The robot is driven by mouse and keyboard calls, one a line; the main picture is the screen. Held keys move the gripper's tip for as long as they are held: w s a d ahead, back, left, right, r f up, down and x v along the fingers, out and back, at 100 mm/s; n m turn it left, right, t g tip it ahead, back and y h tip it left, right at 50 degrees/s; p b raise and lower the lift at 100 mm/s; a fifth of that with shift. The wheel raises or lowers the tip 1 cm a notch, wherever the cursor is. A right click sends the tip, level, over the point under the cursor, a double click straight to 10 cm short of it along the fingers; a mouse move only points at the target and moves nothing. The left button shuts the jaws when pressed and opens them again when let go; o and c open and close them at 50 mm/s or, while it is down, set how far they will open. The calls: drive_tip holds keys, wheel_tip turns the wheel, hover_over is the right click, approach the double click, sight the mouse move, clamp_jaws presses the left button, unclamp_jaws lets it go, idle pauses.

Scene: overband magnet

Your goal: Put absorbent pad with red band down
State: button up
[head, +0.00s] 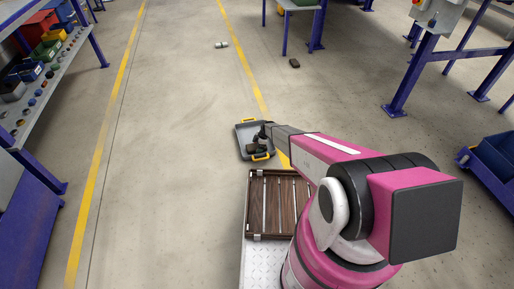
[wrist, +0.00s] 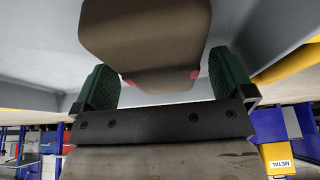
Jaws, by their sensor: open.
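The absorbent pad (wrist: 145,40) is a brown block with rounded edges. Bits of its red band show near its lower edge in the wrist view. My gripper (wrist: 160,76) is open, with one green finger on each side of the pad's near end. I cannot tell whether either finger touches it. In the head view my gripper (head: 266,134) is down at a grey tray (head: 241,137) with yellow handles on the floor. Dark items in the tray are partly hidden by my gripper, and the pad cannot be told apart there.
A slatted brown wooden crate (head: 254,207) sits on my base. A dark brown block (head: 294,63) and a small whitish cylinder (head: 221,45) lie on the floor farther off. Shelving with bins (head: 53,83) stands at left, blue-legged stands (head: 398,92) at right. The left floor is clear.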

drive_tip(key=s+v, duration=0.1)
drive_tip(key=v, duration=1)
drive_tip(key=s+d+r+m+h, duration=0.1)
drive_tip(key=s+d+r+m, duration=0.5)
drive_tip(key=s+r, duration=0.5)
drive_tip(key=s+d+r+m+h, duration=0.2)
drive_tip(key=s+d+r+m, duration=0.4)
drive_tip(key=s+r, duration=0.5)
drive_tip(key=s+d+r+m+t+h, duration=0.1)
drive_tip(key=s+d+r+m, duration=0.6)
drive_tip(key=r, duration=1.3)
drive_tip(key=s+m, duration=0.2)
drive_tip(key=s, duration=0.2)
drive_tip(key=shift+s+r, duration=0.25)
drive_tip(key=shift+r, duration=0.15)
drive_tip(key=shift+c, duration=0.3)
